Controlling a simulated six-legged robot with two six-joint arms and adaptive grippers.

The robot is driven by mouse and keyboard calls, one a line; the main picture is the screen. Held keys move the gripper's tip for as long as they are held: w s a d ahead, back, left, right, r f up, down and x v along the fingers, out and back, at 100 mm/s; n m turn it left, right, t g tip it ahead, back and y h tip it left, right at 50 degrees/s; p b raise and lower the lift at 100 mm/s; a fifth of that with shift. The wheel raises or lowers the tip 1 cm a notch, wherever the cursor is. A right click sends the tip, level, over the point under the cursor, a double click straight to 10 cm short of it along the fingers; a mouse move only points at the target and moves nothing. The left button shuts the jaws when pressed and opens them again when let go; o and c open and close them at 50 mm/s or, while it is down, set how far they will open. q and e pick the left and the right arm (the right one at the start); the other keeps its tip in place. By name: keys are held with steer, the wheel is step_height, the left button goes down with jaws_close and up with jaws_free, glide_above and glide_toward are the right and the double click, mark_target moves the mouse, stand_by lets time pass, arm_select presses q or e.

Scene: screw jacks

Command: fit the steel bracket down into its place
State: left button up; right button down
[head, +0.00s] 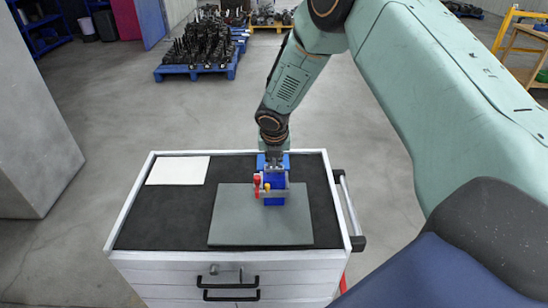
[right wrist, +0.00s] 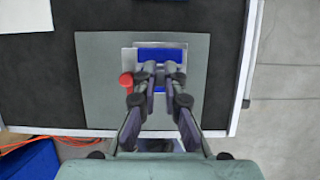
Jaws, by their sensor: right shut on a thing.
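My right gripper (head: 273,168) points down over the cart and is shut on the steel bracket. The grey bracket (head: 278,186) shows as a narrow piece against a blue block (head: 273,201). In the right wrist view the fingertips (right wrist: 159,70) are close together over the blue block (right wrist: 160,54), with pale metal around it. A red-headed part (head: 257,181) is just left of the bracket; it also shows in the right wrist view (right wrist: 127,79). The fingers hide much of the bracket, so I cannot tell how deep it sits. My left gripper is not in view.
A grey plate (head: 232,224) lies under the blue block on the cart's black mat (head: 160,217). A white sheet (head: 178,170) lies at the mat's back left. The cart has a side handle (head: 347,205). A blue pallet (head: 212,70) with dark parts stands behind, on open floor.

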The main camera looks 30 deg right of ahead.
steer(key=shift+w+f, duration=0.1)
steer(key=shift+f, duration=0.25)
steer(key=shift+f+b, duration=0.35)
steer(key=shift+b, duration=0.05)
steer(key=c, duration=1.4)
jaws_free()
steer(key=v, duration=1.2)
